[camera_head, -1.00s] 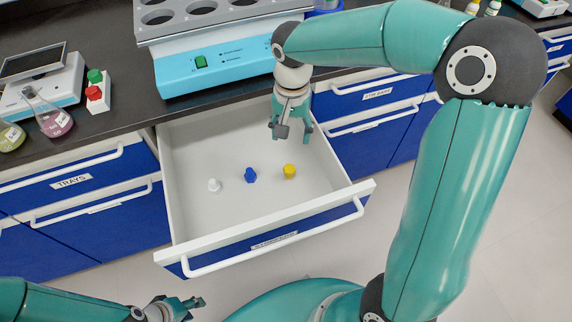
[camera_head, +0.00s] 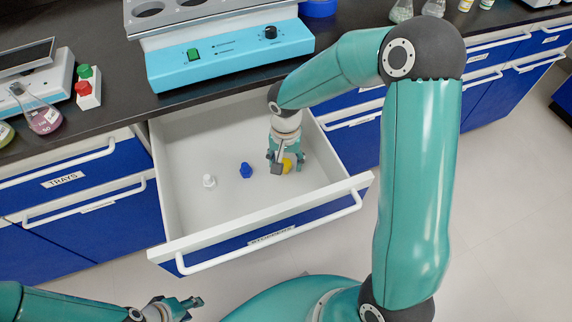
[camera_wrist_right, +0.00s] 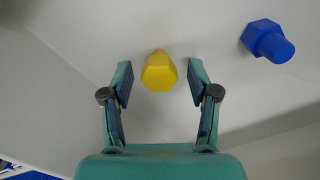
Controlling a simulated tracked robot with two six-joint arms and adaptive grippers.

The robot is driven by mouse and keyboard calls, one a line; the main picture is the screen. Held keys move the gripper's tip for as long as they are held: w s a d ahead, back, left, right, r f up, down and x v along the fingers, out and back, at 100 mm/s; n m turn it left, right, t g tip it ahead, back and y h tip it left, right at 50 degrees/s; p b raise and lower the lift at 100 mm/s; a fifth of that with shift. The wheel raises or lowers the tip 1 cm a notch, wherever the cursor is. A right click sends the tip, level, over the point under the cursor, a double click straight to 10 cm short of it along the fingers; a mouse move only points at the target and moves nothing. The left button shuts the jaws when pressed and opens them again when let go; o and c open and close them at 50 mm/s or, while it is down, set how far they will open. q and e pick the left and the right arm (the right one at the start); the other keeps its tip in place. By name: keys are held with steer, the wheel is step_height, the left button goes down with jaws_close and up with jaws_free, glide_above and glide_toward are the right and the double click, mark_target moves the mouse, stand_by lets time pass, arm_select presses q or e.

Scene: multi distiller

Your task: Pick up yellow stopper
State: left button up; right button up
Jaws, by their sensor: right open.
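The yellow stopper (camera_head: 287,164) lies in the open drawer (camera_head: 180,228), partly hidden behind my right gripper (camera_head: 280,166) in the head view. In the right wrist view the yellow stopper (camera_wrist_right: 159,72) shows its hexagonal end, between and slightly beyond the two fingertips. My right gripper (camera_wrist_right: 160,80) is open there, with a gap on both sides of the stopper. My left gripper (camera_head: 190,304) is at the lower left, outside the drawer and far from the stopper; its fingertips look apart.
The blue stopper is also in the right wrist view (camera_wrist_right: 268,41). The drawer walls surround my right gripper. A light-blue device (camera_head: 230,55) is on the counter behind.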

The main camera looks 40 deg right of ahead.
steer(key=shift+f, duration=0.45)
steer(key=shift+c, duration=0.2)
steer(key=c, duration=0.8)
steer(key=shift+r, duration=0.15)
